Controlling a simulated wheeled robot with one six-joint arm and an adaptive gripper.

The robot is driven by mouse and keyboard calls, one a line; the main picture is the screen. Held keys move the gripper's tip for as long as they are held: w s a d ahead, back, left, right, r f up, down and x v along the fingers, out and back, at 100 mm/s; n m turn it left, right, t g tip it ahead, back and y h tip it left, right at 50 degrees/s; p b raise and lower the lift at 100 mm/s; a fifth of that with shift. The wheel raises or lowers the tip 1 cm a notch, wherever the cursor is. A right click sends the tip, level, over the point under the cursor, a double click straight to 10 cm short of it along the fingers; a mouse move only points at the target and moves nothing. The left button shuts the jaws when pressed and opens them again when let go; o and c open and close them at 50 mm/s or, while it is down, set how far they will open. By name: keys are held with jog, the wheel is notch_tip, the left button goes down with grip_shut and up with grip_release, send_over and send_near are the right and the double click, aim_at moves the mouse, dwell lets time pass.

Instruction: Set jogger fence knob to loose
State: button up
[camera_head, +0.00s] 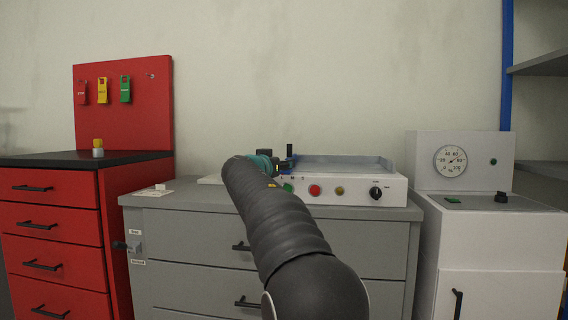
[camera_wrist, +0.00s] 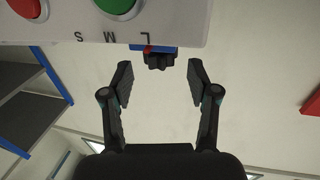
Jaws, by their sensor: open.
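A black lobed knob (camera_wrist: 157,61) on a blue and red mount shows in the wrist view, at the edge of the white panel near the letters L, M and S. I take it for the jogger fence knob; no loose or tight mark on it is readable. My gripper (camera_wrist: 160,72) is open and empty, with one finger on each side of the knob in the picture and a visible gap on both sides. I cannot tell how deep the knob sits between the fingertips. In the head view my arm hides most of this spot.
The white machine (camera_head: 345,190) with a red button (camera_head: 314,190), a green button and a black dial (camera_head: 376,194) stands on a grey drawer cabinet (camera_head: 190,225). A red cabinet (camera_head: 50,215) stands left, a white gauge unit (camera_head: 490,230) right. A dark post (camera_head: 290,155) rises by the machine's tray.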

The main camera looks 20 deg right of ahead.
jog(key=shift+p+x, duration=0.4)
jog(key=shift+x, duration=1.5)
grip_shut()
